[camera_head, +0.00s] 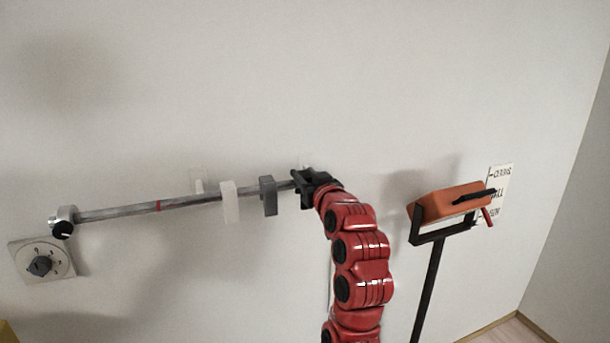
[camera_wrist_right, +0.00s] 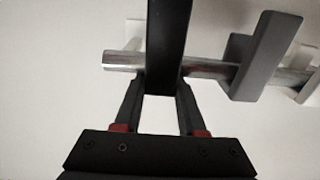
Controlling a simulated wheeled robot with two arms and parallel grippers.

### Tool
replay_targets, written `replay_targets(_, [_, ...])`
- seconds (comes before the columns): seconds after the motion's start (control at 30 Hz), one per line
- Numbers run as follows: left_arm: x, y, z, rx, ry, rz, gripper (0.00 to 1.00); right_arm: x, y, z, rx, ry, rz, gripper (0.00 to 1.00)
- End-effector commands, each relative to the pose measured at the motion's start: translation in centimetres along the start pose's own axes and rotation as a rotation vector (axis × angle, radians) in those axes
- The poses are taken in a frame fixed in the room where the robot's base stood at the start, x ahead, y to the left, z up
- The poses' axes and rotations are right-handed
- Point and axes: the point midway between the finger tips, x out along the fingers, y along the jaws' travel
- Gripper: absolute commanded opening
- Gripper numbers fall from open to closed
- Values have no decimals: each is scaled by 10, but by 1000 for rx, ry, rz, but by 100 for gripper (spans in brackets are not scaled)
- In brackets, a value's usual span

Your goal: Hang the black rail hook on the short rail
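The metal rail (camera_head: 120,211) runs along the wall in the head view, with a red mark near its middle. A white hook (camera_head: 229,199) and a grey hook (camera_head: 268,195) hang toward its right end. My right gripper (camera_head: 301,186) is at that right end. In the right wrist view, a black hook (camera_wrist_right: 167,40) stands between my right fingers (camera_wrist_right: 163,88), which close on its sides. It crosses in front of the rail (camera_wrist_right: 120,61) near the bare end; I cannot tell whether it rests on it. The grey hook (camera_wrist_right: 262,60) is beside it. My left gripper is not in view.
A round knob (camera_head: 63,222) sits at the rail's left end, above a dial plate (camera_head: 41,261). To the right, an orange block (camera_head: 450,202) sits on a black stand, before a wall label (camera_head: 503,180). The wall above the rail is clear.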

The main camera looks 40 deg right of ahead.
Motion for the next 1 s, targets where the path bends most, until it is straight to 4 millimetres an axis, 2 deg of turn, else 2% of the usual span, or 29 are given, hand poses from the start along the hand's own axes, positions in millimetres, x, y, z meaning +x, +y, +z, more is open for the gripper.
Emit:
replay_targets(0.03, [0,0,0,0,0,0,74,0,0,0,0,1,0,48])
replay_targets(0.17, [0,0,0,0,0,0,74,0,0,-1,0,0,0,71])
replay_targets(0.2, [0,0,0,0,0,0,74,0,0,0,0,0,0,74])
replay_targets(0.57, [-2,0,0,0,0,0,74,-4,0,0,0,1,0,74])
replay_targets(0.77, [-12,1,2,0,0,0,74,-34,0,2,0,4,1,74])
replay_targets(1.0, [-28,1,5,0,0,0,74,-92,1,2,-1,7,3,74])
